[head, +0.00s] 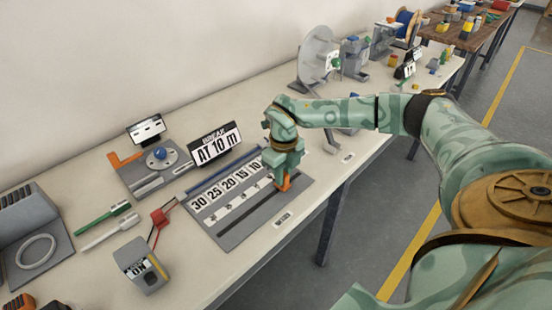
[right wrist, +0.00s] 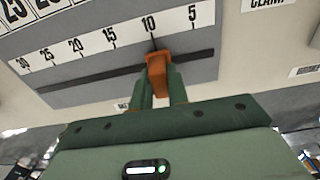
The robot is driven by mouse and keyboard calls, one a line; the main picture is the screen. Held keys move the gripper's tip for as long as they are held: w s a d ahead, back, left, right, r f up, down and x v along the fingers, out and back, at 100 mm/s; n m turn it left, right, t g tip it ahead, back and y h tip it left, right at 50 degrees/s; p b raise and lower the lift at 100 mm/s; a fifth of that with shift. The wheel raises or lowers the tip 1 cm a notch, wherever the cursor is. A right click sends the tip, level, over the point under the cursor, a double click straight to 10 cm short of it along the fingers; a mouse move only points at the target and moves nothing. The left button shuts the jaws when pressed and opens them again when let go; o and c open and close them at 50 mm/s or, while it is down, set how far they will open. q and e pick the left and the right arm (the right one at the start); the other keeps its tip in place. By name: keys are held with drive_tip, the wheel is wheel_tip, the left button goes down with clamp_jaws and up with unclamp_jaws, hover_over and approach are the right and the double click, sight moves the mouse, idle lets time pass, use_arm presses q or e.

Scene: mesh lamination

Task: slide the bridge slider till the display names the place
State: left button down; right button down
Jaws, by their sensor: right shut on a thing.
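The orange bridge slider (head: 285,185) sits in the dark slot of the grey bridge board. In the right wrist view the slider (right wrist: 157,66) stands just below the 10 mark of the printed scale (right wrist: 100,42), with its thin pointer at that number. My right gripper (head: 283,176) reaches down over the board's right part and is shut on the slider; its green fingers (right wrist: 162,92) show on either side of it. My left gripper is not in view.
A grey box reading "ON" (head: 142,267) stands left of the board, with red and black leads beside it. A fixture with a blue knob (head: 159,155) stands behind. The table's front edge runs close to the board.

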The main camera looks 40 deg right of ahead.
drive_tip(key=c, duration=1.4)
unclamp_jaws()
drive_tip(key=shift+o, duration=0.2)
wheel_tip(320, 180, up, 16)
drive_tip(key=p, duration=0.4)
drive_tip(key=shift+r, duration=0.2)
